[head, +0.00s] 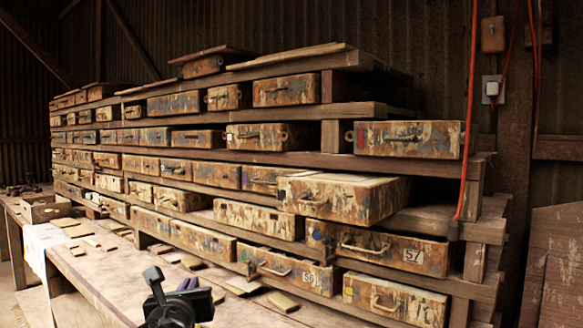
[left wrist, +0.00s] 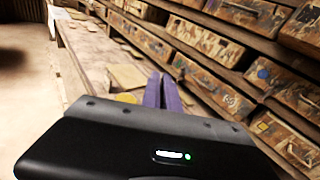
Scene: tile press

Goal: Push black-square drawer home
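One drawer (head: 340,198) stands well out of the rack, in the row above the drawer numbered 57. Its front is worn, cream and rusty brown, with a handle, and its top shows. I cannot make out a black square on it. My left gripper (head: 188,284) is low over the bench, left of and below that drawer and apart from it. In the left wrist view its two purple fingers (left wrist: 162,92) lie close together with nothing between them. My right gripper is in neither view.
The wooden rack (head: 400,110) holds several rows of similar drawers, some with coloured marks. Drawer 57 (head: 375,248) and drawer 56 (head: 285,270) are below the protruding one. Flat tiles (head: 283,301) lie along the bench (head: 105,272). A red cord (head: 468,130) hangs at the rack's right end.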

